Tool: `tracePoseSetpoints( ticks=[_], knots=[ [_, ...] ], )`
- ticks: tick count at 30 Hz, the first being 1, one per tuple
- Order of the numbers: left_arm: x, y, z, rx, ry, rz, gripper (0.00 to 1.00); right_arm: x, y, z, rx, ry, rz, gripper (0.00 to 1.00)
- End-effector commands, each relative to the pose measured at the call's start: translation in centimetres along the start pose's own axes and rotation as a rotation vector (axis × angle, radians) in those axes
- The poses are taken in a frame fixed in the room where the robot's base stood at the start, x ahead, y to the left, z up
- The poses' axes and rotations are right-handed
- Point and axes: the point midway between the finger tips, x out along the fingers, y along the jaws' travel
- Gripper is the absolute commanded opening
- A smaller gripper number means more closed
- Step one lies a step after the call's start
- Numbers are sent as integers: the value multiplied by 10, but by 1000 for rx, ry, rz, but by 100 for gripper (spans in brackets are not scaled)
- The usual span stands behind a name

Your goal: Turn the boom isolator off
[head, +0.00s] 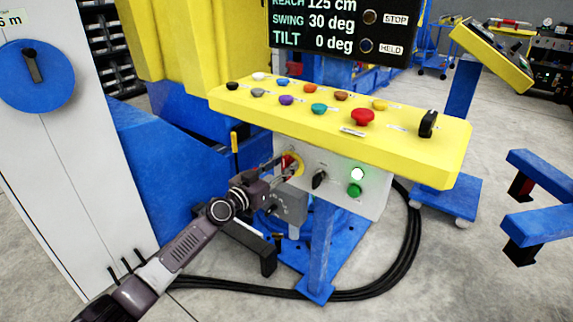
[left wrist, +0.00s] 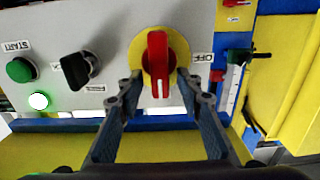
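The isolator is a red rotary handle on a yellow disc (left wrist: 158,62), on the grey front panel under the yellow console. In the head view the isolator (head: 291,162) is partly hidden by my left gripper (head: 286,169). In the left wrist view the handle stands upright in the picture, its white mark at the lower end, and an OFF label (left wrist: 203,57) sits right of the disc. My left gripper (left wrist: 159,78) is open, one finger on each side of the handle, with gaps visible. Contact cannot be seen. My right gripper is not in view.
Beside the isolator are a black selector (head: 319,178), a lit green lamp (head: 357,174) and a green button (head: 354,190). The yellow console (head: 400,150) with several buttons overhangs the panel. A blue post (head: 320,245) and black cables (head: 380,280) are below.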

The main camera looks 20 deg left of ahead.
Motion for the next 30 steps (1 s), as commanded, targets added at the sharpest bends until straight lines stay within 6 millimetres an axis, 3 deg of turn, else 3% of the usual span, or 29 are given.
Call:
tracePoseSetpoints(
  ticks=[4, 13, 24, 30],
  knots=[
    [0, 0, 0, 0, 0, 0, 32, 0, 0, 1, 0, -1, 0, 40],
    [0, 0, 0, 0, 0, 0, 0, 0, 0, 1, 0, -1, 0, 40],
    [0, -1, 0, -40, 1, -1, 0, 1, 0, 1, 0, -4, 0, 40],
    [0, -3, 1, -148, 2, -1, 0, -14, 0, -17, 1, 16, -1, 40]
  ],
)
